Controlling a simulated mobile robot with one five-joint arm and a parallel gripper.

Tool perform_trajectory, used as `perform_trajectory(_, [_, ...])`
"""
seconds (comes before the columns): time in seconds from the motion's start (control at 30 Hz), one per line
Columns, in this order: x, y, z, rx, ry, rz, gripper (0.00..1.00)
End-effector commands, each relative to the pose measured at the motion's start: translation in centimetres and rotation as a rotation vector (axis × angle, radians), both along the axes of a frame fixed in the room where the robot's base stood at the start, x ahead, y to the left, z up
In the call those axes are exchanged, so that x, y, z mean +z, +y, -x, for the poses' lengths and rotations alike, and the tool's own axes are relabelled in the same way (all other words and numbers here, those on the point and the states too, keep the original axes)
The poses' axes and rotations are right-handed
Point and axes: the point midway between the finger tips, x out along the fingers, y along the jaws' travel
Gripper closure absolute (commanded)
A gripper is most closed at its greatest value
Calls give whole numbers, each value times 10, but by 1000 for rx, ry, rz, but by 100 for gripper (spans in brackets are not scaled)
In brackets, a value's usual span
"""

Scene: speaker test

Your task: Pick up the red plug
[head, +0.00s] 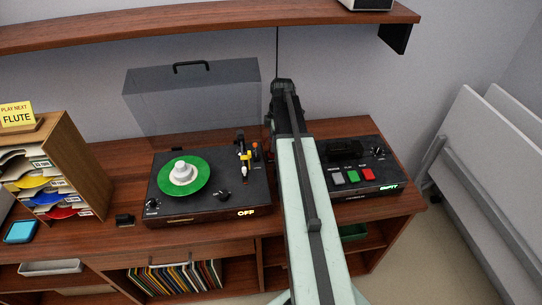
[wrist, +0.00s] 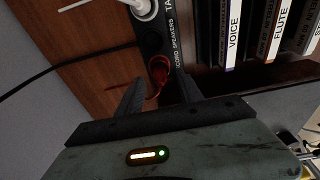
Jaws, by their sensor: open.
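The red plug (wrist: 161,74) shows dark red in the wrist view, at a black strip with round sockets (wrist: 153,42). I cannot tell whether it sits in a socket or lies against it. A thin red cable (wrist: 150,96) runs from near it to the left. My gripper (wrist: 162,80) is open, with one dark finger on each side of the plug's line of sight. Contact with the plug is not visible. In the head view my arm reaches over the cabinet and hides the plug and my fingertips.
A white plug (wrist: 144,8) is at another socket of the strip. Labelled sleeves (wrist: 260,35) stand right of it. In the head view a record player (head: 210,185) with a green disc is left of my arm, and a button unit (head: 355,170) is right.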

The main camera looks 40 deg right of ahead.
Motion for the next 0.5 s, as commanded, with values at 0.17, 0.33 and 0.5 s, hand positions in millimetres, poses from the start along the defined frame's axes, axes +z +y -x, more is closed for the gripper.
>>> perform_trajectory(0.17, [-24, 3, -1, 1, 0, 0, 56])
perform_trajectory(0.33, [-20, 3, -1, 1, 0, 0, 56])
perform_trajectory(0.5, [-20, 3, -1, 1, 0, 0, 100])
